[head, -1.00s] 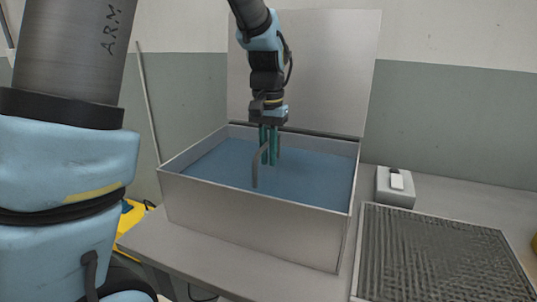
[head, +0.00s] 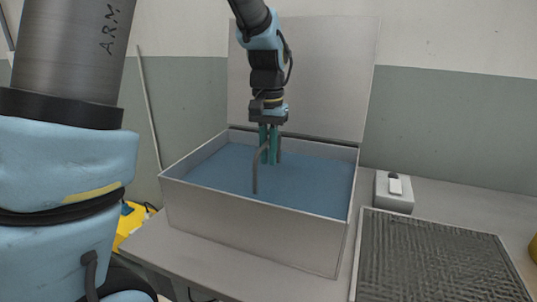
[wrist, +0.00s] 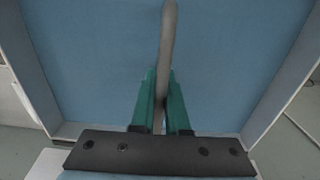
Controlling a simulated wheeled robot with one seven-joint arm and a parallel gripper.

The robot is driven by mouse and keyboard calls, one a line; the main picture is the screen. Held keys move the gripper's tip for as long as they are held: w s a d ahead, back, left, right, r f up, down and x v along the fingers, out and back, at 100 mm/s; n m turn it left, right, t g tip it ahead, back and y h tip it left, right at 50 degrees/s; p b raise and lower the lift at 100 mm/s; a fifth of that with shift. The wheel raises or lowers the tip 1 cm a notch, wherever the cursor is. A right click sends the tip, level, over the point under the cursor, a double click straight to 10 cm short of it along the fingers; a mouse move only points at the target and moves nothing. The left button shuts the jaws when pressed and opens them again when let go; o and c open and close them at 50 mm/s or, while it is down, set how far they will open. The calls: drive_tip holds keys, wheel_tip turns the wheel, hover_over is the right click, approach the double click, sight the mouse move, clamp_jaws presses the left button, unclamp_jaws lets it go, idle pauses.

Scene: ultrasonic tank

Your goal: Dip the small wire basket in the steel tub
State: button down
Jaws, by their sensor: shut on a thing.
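The steel tub (head: 250,230) stands open on the bench, with blue liquid (head: 215,172) inside and its lid (head: 325,75) raised behind it. My gripper (head: 270,158) points straight down into the tub, its green fingers shut on a grey curved handle (head: 256,176). The handle runs down into the liquid. In the wrist view the handle (wrist: 168,40) passes between the fingertips (wrist: 161,78), over plain blue. The wire basket itself does not show in either view; the liquid surface hides whatever is below the handle.
A small grey switch box (head: 394,205) sits right of the tub. A dark meshed tray (head: 362,250) with a light rim lies in front of it on the bench. A yellow object (head: 130,222) shows at lower left, partly behind my arm.

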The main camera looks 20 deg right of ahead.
wheel_tip(320, 180, up, 15)
drive_tip(key=p, duration=1.2)
idle(1.0)
drive_tip(key=shift+f, duration=0.1)
idle(2.8)
